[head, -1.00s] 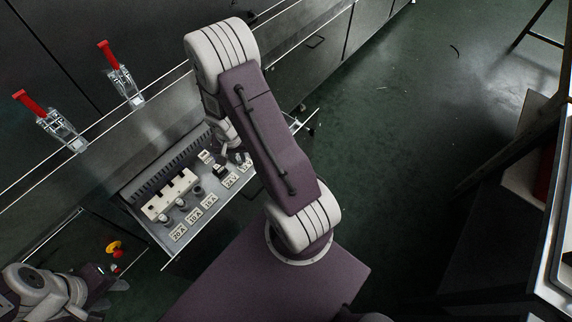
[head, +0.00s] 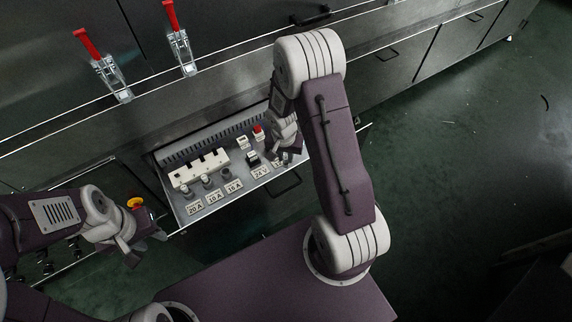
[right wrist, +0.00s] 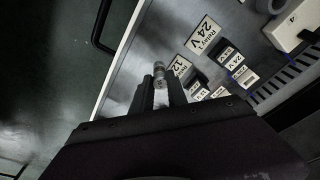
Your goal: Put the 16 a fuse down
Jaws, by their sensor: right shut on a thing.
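In the right wrist view, my right gripper (right wrist: 160,92) is shut on a small pale cylindrical fuse (right wrist: 160,72), which sticks out past the fingertips. No rating can be read on it. In the head view my right gripper (head: 286,152) is over the right part of the shelf, and the fuse is hard to make out there. Fuses stand by the 20 A label (head: 196,208) and the 10 A label (head: 214,197). The spot by the 16 A label (head: 233,186) shows a dark holder. My left gripper (head: 148,246) is left of the shelf, its jaws unclear.
A white fuse block (head: 200,168) lies on the grey shelf (head: 185,217). Black relays (head: 253,158) stand near the 24 V label (head: 260,172). A red-topped part (head: 258,132) is behind. Red-handled clamps (head: 180,40) are on the cabinet. A yellow-and-red button (head: 135,203) is left.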

